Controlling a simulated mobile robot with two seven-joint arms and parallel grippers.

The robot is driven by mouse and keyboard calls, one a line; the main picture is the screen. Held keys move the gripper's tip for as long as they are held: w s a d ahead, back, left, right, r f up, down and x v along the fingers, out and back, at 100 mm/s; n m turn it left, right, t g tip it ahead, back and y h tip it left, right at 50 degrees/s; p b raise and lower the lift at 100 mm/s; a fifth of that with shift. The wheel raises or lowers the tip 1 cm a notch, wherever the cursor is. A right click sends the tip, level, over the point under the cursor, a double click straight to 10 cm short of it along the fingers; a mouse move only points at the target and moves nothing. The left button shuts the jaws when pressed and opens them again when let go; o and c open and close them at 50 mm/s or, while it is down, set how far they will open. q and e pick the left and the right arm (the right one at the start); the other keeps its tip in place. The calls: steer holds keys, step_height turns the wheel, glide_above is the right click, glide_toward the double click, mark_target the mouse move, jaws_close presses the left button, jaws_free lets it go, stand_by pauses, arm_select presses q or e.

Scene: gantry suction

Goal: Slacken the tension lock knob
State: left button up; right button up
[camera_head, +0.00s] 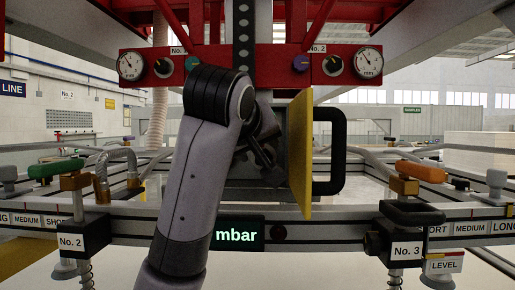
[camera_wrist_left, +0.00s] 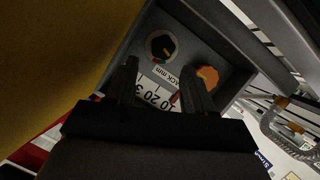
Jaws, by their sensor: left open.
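The wrist view shows a dark recessed panel (camera_wrist_left: 190,50) carrying a black knob (camera_wrist_left: 162,46) with a light pointer mark and an orange knob (camera_wrist_left: 207,76). A white scale (camera_wrist_left: 152,92) with numbers and "mm" lies between and below them. No label readable here tells which one is the tension lock knob. My left gripper (camera_wrist_left: 161,66) is open, its two fingers apart in front of the panel with the scale showing between them. The black knob is beyond the gap, the orange knob beside the right finger. In the head view my left gripper (camera_head: 262,146) is partly hidden behind its own arm.
A yellow door (camera_head: 301,155) with a black handle (camera_head: 329,150) stands edge-on just right of the gripper. Above is a red bar (camera_head: 230,62) with gauges and knobs. Below runs a grey rail (camera_head: 340,231) with the No. 2 (camera_head: 80,240) and No. 3 (camera_head: 407,247) units.

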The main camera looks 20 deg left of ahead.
arm_select(q)
steer(key=shift+m+g+y, duration=0.3)
steer(key=shift+m+y, duration=0.2)
steer(key=p+x, duration=0.2)
steer(key=x, duration=0.5)
steer(key=shift+w, duration=0.2)
steer(key=c, duration=0.8)
